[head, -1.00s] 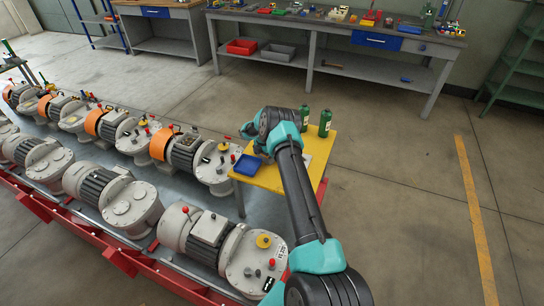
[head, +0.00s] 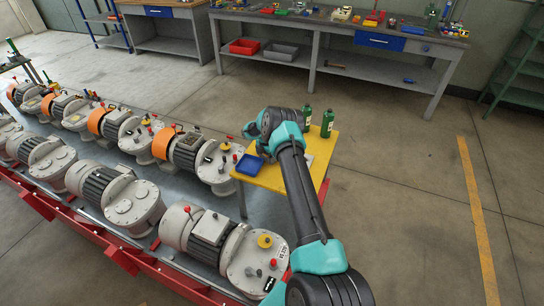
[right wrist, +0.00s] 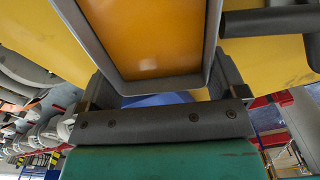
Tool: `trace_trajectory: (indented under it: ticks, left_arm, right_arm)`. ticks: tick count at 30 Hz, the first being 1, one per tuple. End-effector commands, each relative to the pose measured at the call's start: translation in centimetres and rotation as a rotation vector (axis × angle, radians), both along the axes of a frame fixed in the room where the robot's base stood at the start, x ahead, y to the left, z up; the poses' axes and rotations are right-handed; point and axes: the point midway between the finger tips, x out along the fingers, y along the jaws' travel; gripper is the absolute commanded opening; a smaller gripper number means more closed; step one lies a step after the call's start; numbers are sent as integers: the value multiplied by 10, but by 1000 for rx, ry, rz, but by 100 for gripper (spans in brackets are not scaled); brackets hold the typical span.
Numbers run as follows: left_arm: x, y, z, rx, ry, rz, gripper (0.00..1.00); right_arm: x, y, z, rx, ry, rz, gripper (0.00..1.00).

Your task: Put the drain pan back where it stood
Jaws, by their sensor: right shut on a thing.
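The drain pan, grey-rimmed with a glossy amber inside (right wrist: 150,45), fills the upper middle of the right wrist view. My right gripper (right wrist: 160,92) is shut on it, with a dark finger on either side of its near end. In the head view my right gripper (head: 263,150) is over the yellow table (head: 270,178), mostly hidden by my arm, and the pan cannot be made out clearly. Whether the pan touches the table top is unclear. My left gripper is out of view.
A blue tray (head: 249,165) is at the table's left corner. Two green bottles (head: 327,123) stand at the back. A grey motor (head: 215,165) is close on the left. Open floor (head: 400,190) lies to the right. A workbench (head: 350,70) is behind.

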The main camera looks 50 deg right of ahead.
Motion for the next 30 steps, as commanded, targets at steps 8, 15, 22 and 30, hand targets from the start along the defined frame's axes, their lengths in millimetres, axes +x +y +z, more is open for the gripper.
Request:
trace_trajectory:
  ticks: [8, 15, 22, 30]
  left_arm:
    - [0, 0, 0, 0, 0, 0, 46]
    - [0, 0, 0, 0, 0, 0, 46]
    - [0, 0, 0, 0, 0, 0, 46]
    - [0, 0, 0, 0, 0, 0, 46]
  right_arm:
    - [0, 0, 14, -1, -1, 0, 58]
    - [1, -1, 54, -2, -3, -1, 58]
    - [1, 0, 90, -2, -1, 0, 58]
    - [0, 0, 100, -1, 1, 0, 58]
